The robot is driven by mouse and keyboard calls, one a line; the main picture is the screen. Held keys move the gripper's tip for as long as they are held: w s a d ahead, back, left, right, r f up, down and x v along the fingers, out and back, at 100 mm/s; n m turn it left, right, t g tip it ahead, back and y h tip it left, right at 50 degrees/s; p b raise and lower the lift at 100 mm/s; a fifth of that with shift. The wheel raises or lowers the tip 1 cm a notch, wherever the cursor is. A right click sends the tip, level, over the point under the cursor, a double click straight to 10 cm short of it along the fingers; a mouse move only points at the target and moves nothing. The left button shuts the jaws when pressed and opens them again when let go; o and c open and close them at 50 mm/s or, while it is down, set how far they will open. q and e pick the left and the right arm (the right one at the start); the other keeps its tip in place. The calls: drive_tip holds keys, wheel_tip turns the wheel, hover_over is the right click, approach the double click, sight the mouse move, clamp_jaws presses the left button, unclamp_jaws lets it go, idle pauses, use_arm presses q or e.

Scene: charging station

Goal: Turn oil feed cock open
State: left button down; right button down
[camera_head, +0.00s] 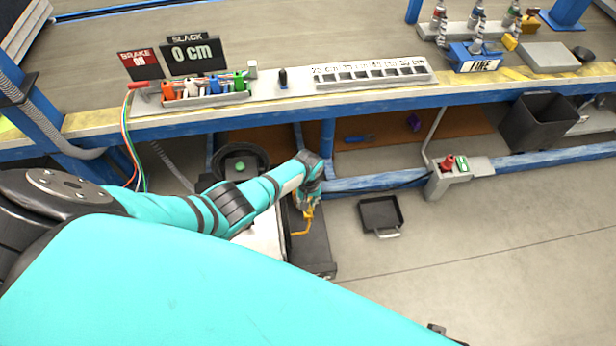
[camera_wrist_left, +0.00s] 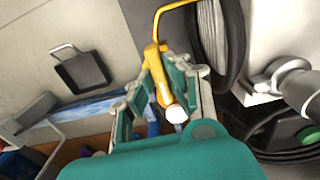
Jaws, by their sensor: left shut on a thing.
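The yellow oil feed cock (camera_head: 307,214) is low beneath the bench, beside a dark box-shaped unit. In the left wrist view the cock (camera_wrist_left: 155,55) has a thin bent yellow rod at its top and a whitish round end between my fingers. My left gripper (camera_head: 309,196) reaches down to it; in the left wrist view the gripper's fingers (camera_wrist_left: 160,88) are shut on the yellow body from both sides. The cock's base and its exact turn are partly hidden by the fingers. I do not make out my right gripper.
A dark tray (camera_head: 380,214) lies on the floor to the right. A grey stand with a red knob (camera_head: 447,163) stands farther right. A black ring-shaped part (camera_wrist_left: 222,45) is close beside the fingers. The bench's blue edge (camera_head: 250,121) runs behind my arm.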

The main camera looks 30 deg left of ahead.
idle(0.4)
use_arm(q)
drive_tip(key=c, duration=1.3)
unclamp_jaws()
wheel_tip(320, 180, up, 12)
drive_tip(key=shift+r, duration=0.1)
